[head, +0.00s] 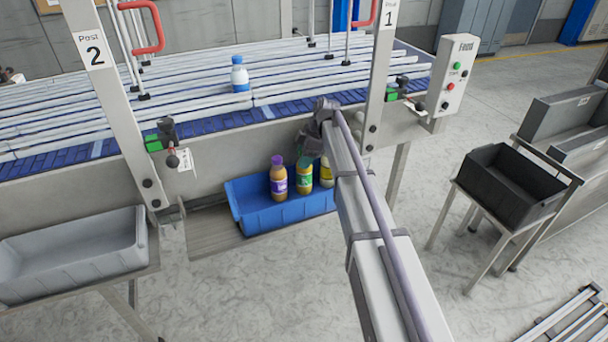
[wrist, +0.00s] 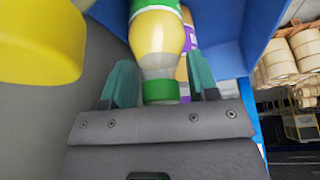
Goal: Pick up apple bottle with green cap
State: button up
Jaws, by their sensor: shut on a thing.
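The apple bottle with green cap (wrist: 157,40) has pale amber juice and a green label. In the wrist view its green cap end (wrist: 160,90) is between the two teal fingers of my gripper (wrist: 160,80), which is shut on it. In the head view the same bottle (head: 304,180) stands upright in the blue crate (head: 258,220), its cap hidden by my gripper (head: 304,158). I cannot tell whether its base is clear of the crate floor.
A purple-capped bottle (head: 278,180) stands left of it in the crate. A pale yellow bottle (head: 326,174) is close on the right, partly behind my arm. A white, blue-capped bottle (head: 239,76) stands on the conveyor (head: 190,115) above. A grey tote (head: 75,255) is at left, a black bin (head: 510,185) at right.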

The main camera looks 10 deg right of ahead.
jog(key=c, duration=0.3)
jog(key=shift+c, duration=0.2)
